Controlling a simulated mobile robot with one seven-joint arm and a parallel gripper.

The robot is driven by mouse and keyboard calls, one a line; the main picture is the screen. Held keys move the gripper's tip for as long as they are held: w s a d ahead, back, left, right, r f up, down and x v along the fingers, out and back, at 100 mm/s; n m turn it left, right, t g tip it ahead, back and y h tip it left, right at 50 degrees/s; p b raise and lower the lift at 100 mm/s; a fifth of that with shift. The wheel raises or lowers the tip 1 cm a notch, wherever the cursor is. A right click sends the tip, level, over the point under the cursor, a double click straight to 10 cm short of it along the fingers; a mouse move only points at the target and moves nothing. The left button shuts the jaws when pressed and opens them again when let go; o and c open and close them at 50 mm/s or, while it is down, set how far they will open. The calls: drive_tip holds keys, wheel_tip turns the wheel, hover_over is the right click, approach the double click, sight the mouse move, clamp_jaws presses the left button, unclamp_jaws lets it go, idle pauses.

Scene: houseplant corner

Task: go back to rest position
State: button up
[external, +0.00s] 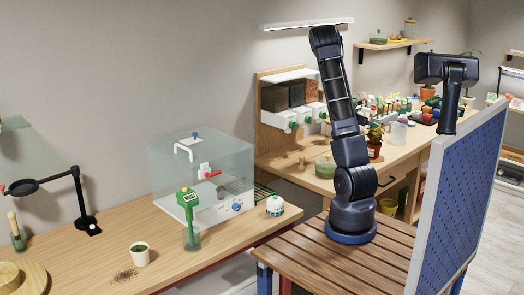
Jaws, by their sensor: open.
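My dark arm stands upright on the slatted wooden top (300,262). It reaches up to a bend near the top middle of the external view. My gripper's fingers cannot be made out; they are hidden or out of sight. No object is seen held by the arm.
Left, a wooden bench (75,255) holds a clear box (225,150), a green-handled tool (188,205), a white cup (140,254), spilled soil (125,275) and a magnifier lamp (84,221). A blue pegboard (462,200) stands close right.

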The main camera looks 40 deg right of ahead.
drive_tip(key=shift+v, duration=2.5)
drive_tip(key=a+r+m+t+y, duration=0.2)
drive_tip(key=a+r+m, duration=0.1)
drive_tip(key=a, duration=0.6)
drive_tip(key=a+r+m+t+y, duration=0.1)
drive_tip(key=a+r+m+y, duration=0.15)
drive_tip(key=a, duration=0.75)
drive_tip(key=a+r+m+t+y, duration=0.2)
drive_tip(key=a+r+m, duration=0.2)
drive_tip(key=a, duration=0.5)
drive_tip(key=s+a+r+m+t+y, duration=0.1)
drive_tip(key=s+a+y, duration=0.1)
drive_tip(key=a, duration=0.7)
drive_tip(key=s+a+r+m+t+y, duration=0.1)
drive_tip(key=s+a+r+t+y, duration=0.1)
drive_tip(key=s+a, duration=0.3)
drive_tip(key=s+a+r+m+t+y, duration=0.1)
drive_tip(key=s+a, duration=0.3)
drive_tip(key=a, duration=0.9)
drive_tip(key=shift+s+r+m+t+y, duration=0.3)
drive_tip(key=shift+r+m+y, duration=0.25)
drive_tip(key=shift+r, duration=0.15)
drive_tip(key=shift+o, duration=0.3)
drive_tip(key=shift+w+d, duration=0.1)
